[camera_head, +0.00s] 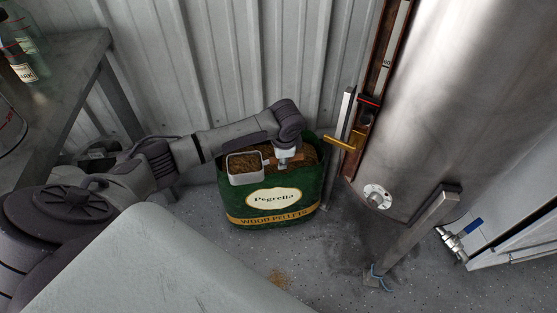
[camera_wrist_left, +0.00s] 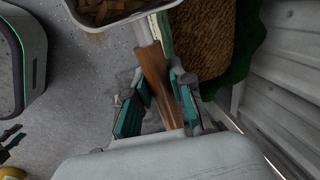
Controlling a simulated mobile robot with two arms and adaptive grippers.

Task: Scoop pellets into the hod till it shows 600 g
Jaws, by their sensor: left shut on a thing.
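My left gripper (camera_head: 285,158) is shut on the wooden handle (camera_wrist_left: 154,82) of a scoop. The scoop's pale metal pan (camera_head: 247,179) holds brown pellets (camera_head: 243,163); it also shows at the top edge of the left wrist view, cut off. In the head view the pan appears at the left part of the open top of a green pellet bag (camera_head: 300,212). More pellets (camera_wrist_left: 200,40) fill the bag beside the scoop. I cannot tell whether the pan touches the bag. I cannot make out the hod or a weight reading.
A large metal cylinder (camera_head: 465,90) with a gauge strip and a brass lever (camera_head: 344,143) stands right of the bag. A corrugated wall (camera_head: 240,60) is behind. A grey bench (camera_head: 65,65) stands left. Spilled pellets (camera_head: 278,278) lie on the floor.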

